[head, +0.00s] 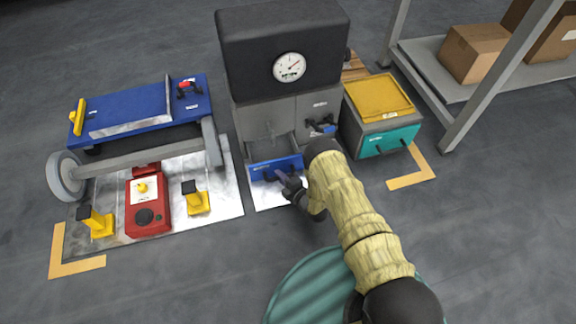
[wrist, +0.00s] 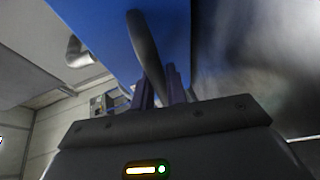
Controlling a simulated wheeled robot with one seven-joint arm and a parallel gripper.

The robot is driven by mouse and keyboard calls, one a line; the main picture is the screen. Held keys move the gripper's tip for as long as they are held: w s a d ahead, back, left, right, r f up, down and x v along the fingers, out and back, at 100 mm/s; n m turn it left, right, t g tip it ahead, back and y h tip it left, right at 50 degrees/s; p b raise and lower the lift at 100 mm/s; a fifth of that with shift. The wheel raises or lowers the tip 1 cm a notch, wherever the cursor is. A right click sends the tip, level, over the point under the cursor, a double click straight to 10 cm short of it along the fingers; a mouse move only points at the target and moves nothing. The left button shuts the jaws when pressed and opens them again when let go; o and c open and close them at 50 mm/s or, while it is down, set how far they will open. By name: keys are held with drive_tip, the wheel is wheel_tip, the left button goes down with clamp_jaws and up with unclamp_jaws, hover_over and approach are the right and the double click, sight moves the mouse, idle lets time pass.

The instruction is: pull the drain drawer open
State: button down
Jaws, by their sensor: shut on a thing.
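The drain drawer has a blue front (head: 262,169) low on the grey machine (head: 262,122). The front appears to stand out from the machine, with a grey opening above and behind it. My gripper (head: 285,179) is at this front. In the wrist view the blue front (wrist: 95,30) fills the top, and a dark bar handle (wrist: 146,45) runs down between the fingers of my gripper (wrist: 160,88). The gripper is shut on the handle. The fingertips are partly hidden behind the bar.
A blue cart (head: 140,112) and a red device (head: 148,205) with yellow posts stand at the left. A teal-fronted bin (head: 388,140) with a yellow lid stands right of the machine. A shelf (head: 430,68) holds cardboard boxes.

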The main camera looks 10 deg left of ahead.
drive_tip(key=shift+s+d+f, duration=0.1)
drive_tip(key=shift+s+f, duration=0.05)
drive_tip(key=shift+s, duration=0.25)
drive_tip(key=c, duration=1.4)
unclamp_jaws()
drive_tip(key=shift+d, duration=0.1)
